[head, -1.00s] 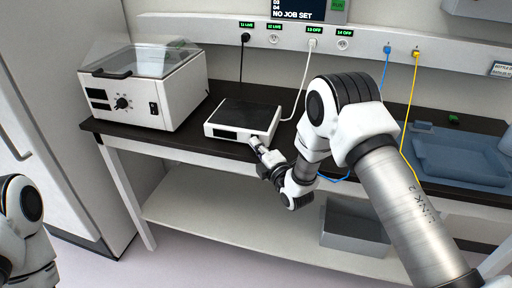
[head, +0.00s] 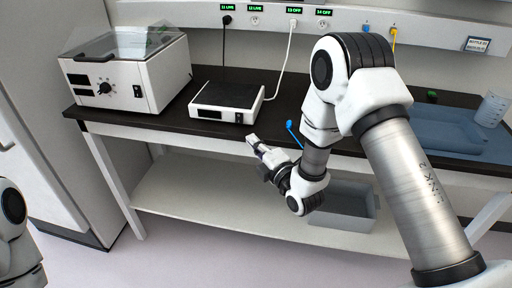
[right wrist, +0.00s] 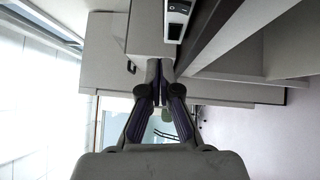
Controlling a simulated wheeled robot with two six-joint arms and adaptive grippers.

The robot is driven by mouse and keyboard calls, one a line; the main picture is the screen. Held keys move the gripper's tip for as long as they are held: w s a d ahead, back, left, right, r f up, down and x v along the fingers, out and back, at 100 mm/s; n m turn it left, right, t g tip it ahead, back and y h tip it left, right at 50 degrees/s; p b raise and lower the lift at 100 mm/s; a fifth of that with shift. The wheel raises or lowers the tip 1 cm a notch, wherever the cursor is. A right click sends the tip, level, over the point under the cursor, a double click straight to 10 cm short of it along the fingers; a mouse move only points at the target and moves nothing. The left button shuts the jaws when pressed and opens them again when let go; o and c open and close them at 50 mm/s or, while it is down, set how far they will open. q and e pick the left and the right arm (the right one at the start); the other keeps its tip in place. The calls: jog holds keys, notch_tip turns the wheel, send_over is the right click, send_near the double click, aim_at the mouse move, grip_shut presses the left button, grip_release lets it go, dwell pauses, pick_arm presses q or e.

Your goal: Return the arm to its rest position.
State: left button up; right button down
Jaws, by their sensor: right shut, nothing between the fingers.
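My right arm comes in from the right in the head view. Its gripper (head: 253,141) is in front of the table's front edge, apart from the white flat-topped device (head: 228,98). In the right wrist view, the two fingers of this gripper (right wrist: 160,72) meet with nothing between them. Part of my left arm shows at the lower left of the head view; its gripper is out of view.
A white box with a clear lid and a knob (head: 128,80) stands left on the black table (head: 160,122). A blue tray (head: 440,135) and a beaker (head: 492,107) are at the right. A grey bin (head: 345,205) sits on the lower shelf.

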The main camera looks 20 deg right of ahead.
jog(key=s+f+m+g+h, duration=0.1)
jog(key=s+f+m+g, duration=0.3)
jog(key=s+f, duration=0.65)
jog(key=s+f+m+g+h, duration=0.15)
jog(key=s+f+g, duration=0.45)
jog(key=f, duration=0.8)
jog(key=s+d+f+m+g, duration=0.1)
jog(key=s+f+m+g, duration=0.2)
jog(key=s+m, duration=0.5)
jog(key=s+d+f+m+g+h, duration=0.1)
jog(key=s+f+m+g, duration=0.2)
jog(key=s, duration=1)
jog(key=m+g, duration=0.2)
jog(key=m, duration=0.3)
jog(key=shift+s+g, duration=0.15)
jog(key=shift+g, duration=0.15)
